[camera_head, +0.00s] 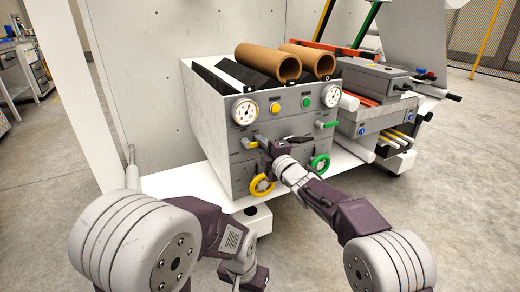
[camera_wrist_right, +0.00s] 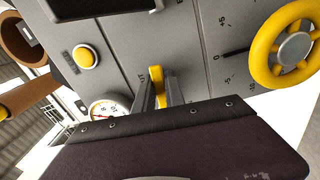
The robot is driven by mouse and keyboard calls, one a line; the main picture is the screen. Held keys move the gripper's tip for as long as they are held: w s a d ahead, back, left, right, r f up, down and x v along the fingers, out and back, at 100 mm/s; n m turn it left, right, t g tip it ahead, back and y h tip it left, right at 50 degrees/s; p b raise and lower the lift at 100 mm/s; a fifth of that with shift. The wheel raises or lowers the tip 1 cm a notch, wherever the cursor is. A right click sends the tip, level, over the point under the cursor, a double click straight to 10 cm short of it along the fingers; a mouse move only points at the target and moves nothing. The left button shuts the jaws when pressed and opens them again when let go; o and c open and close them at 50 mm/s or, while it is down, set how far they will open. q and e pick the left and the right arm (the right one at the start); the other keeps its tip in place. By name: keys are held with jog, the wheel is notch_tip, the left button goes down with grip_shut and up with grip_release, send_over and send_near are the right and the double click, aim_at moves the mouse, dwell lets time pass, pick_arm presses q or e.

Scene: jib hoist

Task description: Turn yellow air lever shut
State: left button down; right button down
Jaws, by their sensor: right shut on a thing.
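The yellow air lever (camera_head: 249,143) sticks out from the grey front of the console, below the left gauge. In the right wrist view the yellow lever (camera_wrist_right: 157,85) stands between the two fingers of my right gripper (camera_wrist_right: 160,96). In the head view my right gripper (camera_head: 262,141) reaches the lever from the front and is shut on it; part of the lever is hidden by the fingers. My left arm is folded low at the front left, and its fingertips cannot be made out.
The console has a yellow handwheel (camera_head: 262,186), a green handwheel (camera_head: 320,163), a green lever (camera_head: 328,124), a left gauge (camera_head: 245,111) and a right gauge (camera_head: 331,96). Brown tubes (camera_head: 268,62) lie on top. A grey machine (camera_head: 375,80) stands close on the right.

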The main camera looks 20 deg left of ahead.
jog(key=shift+r+n, duration=0.1)
jog(key=shift+n, duration=0.4)
jog(key=shift+r, duration=0.1)
jog(key=c, duration=1.4)
grip_release()
jog(key=p+v, duration=0.1)
jog(key=v, duration=0.8)
